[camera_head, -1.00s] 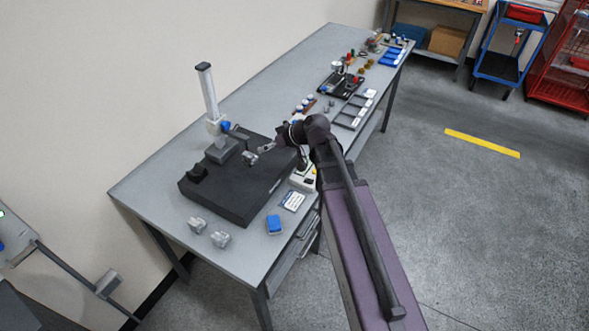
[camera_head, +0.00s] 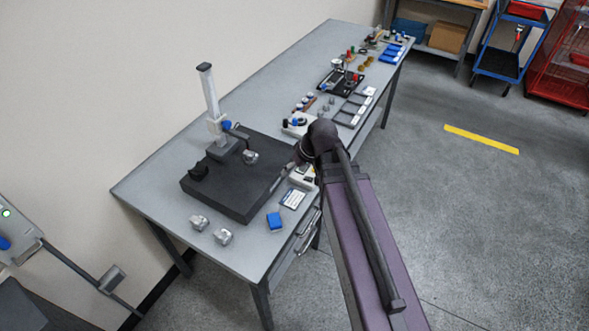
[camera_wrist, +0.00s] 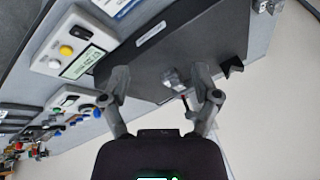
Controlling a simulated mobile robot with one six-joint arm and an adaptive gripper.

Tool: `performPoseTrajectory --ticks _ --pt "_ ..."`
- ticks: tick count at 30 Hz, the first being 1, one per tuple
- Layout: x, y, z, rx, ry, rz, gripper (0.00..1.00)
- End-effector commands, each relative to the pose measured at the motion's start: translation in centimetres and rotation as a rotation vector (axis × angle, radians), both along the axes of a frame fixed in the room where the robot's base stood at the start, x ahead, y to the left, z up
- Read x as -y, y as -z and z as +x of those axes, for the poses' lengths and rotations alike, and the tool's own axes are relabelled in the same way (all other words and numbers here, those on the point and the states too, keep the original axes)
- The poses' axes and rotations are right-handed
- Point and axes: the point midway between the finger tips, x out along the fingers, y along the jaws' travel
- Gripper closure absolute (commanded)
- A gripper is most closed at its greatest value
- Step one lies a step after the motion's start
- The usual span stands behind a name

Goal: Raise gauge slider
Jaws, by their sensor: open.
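The gauge stand's pale upright column (camera_head: 209,92) rises from a grey block at the back of the black plate (camera_head: 232,200). My gripper (camera_head: 287,173) is near the plate's right edge, apart from the slider and partly hidden by my arm. In the wrist view my gripper (camera_wrist: 161,75) has its fingers spread with nothing held; a silver part (camera_wrist: 172,79), likely the gauge, shows beyond them.
White control boxes (camera_wrist: 74,48) stand beside the plate. The wall is close behind the column.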

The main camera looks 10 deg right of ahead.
Motion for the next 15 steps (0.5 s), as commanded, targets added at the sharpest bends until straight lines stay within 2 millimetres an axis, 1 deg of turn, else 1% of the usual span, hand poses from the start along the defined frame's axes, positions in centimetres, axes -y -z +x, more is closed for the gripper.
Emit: performPoseTrajectory --ticks 11,15 --pt "0.06 0.02 -0.08 -0.004 0.003 -0.003 0.21" --pt "-0.26 -0.05 0.35 0.012 -0.010 0.011 0.21"
